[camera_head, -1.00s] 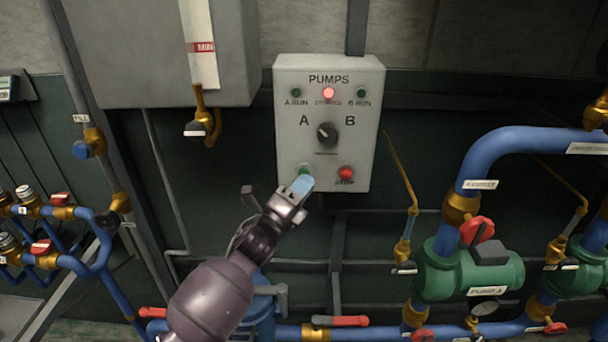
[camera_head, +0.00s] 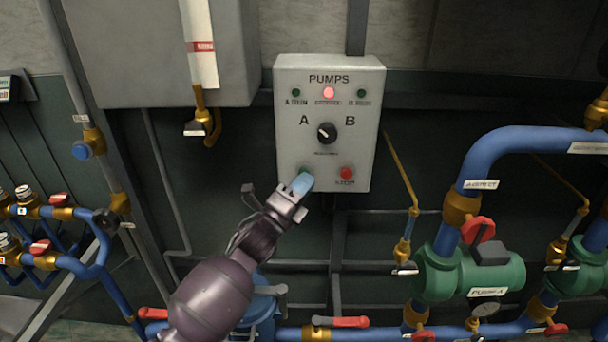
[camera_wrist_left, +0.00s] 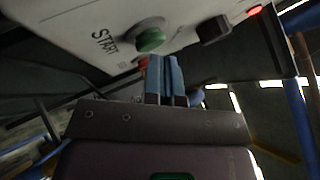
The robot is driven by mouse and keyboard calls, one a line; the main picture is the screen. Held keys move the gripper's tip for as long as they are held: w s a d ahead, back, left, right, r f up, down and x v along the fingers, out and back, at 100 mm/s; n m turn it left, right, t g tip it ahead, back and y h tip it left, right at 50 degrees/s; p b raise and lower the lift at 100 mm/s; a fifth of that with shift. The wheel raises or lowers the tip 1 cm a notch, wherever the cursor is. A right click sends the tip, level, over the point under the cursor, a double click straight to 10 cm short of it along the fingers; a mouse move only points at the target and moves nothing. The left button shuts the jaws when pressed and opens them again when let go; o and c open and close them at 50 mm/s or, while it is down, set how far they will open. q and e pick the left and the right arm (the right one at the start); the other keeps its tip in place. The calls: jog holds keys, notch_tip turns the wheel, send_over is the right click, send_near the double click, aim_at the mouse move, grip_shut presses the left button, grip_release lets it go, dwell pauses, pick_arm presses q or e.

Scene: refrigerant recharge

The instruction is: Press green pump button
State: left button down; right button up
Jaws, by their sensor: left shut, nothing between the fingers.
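The grey pump box (camera_head: 350,107) is on the wall, with PUMPS printed at its top. Its green button (camera_wrist_left: 150,38), beside the word START, shows clearly in the left wrist view. In the head view my left gripper (camera_head: 302,183) covers most of that button at the box's lower left. The gripper is shut and empty, its blue fingertips close in front of the button. In the left wrist view the tips (camera_wrist_left: 163,62) are just below the button; whether they touch it I cannot tell. My right gripper is not in view.
The red stop button (camera_head: 346,173) is right of the fingertips. A black selector knob (camera_head: 326,133) is above, and a red lamp (camera_head: 328,93) is lit at the top. Blue pipes and a green pump (camera_head: 465,275) stand at the lower right.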

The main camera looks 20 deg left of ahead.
pick_arm(q)
jog(key=shift+w+a, duration=0.1)
jog(key=shift+w, duration=0.15)
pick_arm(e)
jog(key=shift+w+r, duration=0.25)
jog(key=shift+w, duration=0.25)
pick_arm(q)
jog(key=shift+s, duration=0.1)
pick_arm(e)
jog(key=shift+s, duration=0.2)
pick_arm(q)
jog(key=shift+s+d, duration=0.25)
jog(key=shift+s, duration=0.55)
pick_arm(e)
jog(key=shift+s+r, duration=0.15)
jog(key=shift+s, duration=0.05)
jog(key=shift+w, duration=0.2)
pick_arm(q)
jog(key=s+p, duration=0.1)
jog(key=s, duration=0.1)
jog(key=s+d+p, duration=0.1)
jog(key=s, duration=0.1)
jog(key=shift+s+d, duration=0.2)
jog(key=shift+s, duration=0.2)
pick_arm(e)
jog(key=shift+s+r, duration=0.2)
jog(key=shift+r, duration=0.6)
